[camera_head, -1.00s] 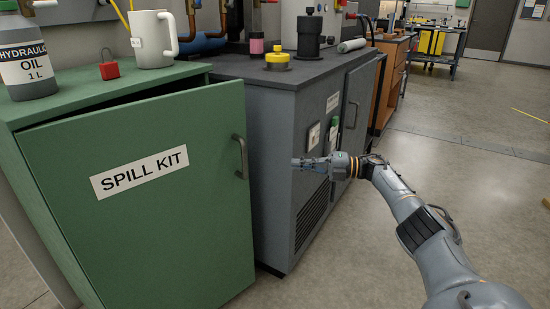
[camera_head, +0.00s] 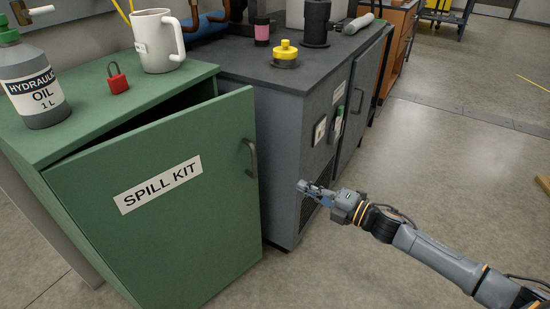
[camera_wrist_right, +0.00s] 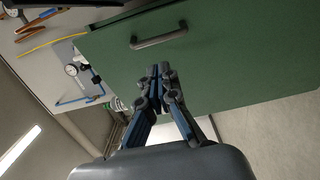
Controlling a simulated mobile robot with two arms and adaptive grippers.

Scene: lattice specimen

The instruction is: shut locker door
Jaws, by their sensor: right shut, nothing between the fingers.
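The green locker door (camera_head: 165,215), labelled SPILL KIT, stands partly open, with a dark gap along its top edge. Its grey bar handle (camera_head: 250,158) is near the door's right edge. My right gripper (camera_head: 302,186) is shut and empty, to the right of the door and apart from the handle in the head view. In the right wrist view the shut fingers (camera_wrist_right: 160,72) point toward the green door face (camera_wrist_right: 225,65), with the handle (camera_wrist_right: 158,38) beyond their tips. I cannot tell whether the fingertips touch the door. My left gripper is not in view.
On the green locker top (camera_head: 100,130) stand a hydraulic oil bottle (camera_head: 38,95), a red padlock (camera_head: 118,82) and a white mug (camera_head: 158,45). A grey cabinet (camera_head: 285,130) adjoins on the right, bearing a yellow-capped item (camera_head: 285,55).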

